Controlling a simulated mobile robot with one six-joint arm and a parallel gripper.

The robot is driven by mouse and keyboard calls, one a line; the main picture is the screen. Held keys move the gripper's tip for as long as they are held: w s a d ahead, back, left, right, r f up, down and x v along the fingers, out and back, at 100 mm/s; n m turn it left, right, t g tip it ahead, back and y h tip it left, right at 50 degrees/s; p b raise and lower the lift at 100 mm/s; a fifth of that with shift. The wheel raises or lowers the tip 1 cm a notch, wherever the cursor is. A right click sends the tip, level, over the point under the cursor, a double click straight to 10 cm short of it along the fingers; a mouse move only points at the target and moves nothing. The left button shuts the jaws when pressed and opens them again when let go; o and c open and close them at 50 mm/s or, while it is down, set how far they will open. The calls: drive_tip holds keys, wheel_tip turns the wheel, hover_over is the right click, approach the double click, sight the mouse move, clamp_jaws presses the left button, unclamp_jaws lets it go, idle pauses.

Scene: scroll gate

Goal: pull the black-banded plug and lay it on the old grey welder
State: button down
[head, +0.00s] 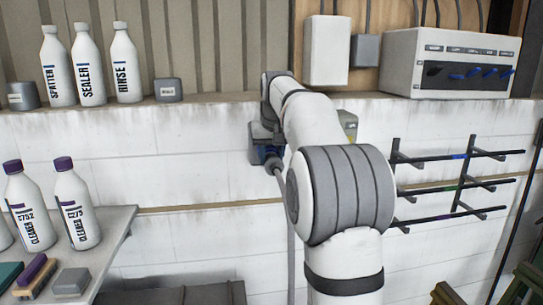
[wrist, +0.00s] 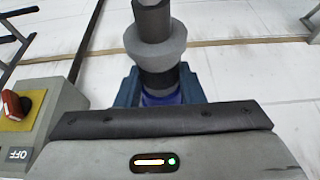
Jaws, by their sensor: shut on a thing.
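In the wrist view the plug (wrist: 155,45) has a grey collar, a dark band below it and a blue-purple part lower down. Dark blue parts of my gripper (wrist: 160,92) appear on both sides of it, and it is shut on the plug. In the head view my gripper (head: 268,148) is close to the white wall, partly hidden by my arm, with a grey cable (head: 290,240) hanging below. I cannot tell whether the plug is still seated. A dark grey flat-topped box (head: 180,294) at the bottom edge may be the old welder; it is cut off.
A switch box (wrist: 50,110) with a red knob marked OFF is close beside my gripper. White bottles (head: 92,65) line the ledge. A pale machine with blue knobs (head: 440,50) stands upper right. Wall pegs (head: 455,185) project at right. A side shelf (head: 112,235) is at left.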

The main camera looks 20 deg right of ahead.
sight(275, 161)
drive_tip(key=shift+d+f, duration=0.1)
drive_tip(key=shift+s+a+b, duration=0.25)
drive_tip(key=shift+s+b, duration=0.4)
drive_tip(key=shift+s, duration=0.4)
drive_tip(key=shift+s+a+b, duration=0.2)
drive_tip(key=shift+s+b, duration=0.45)
drive_tip(key=shift+s, duration=0.4)
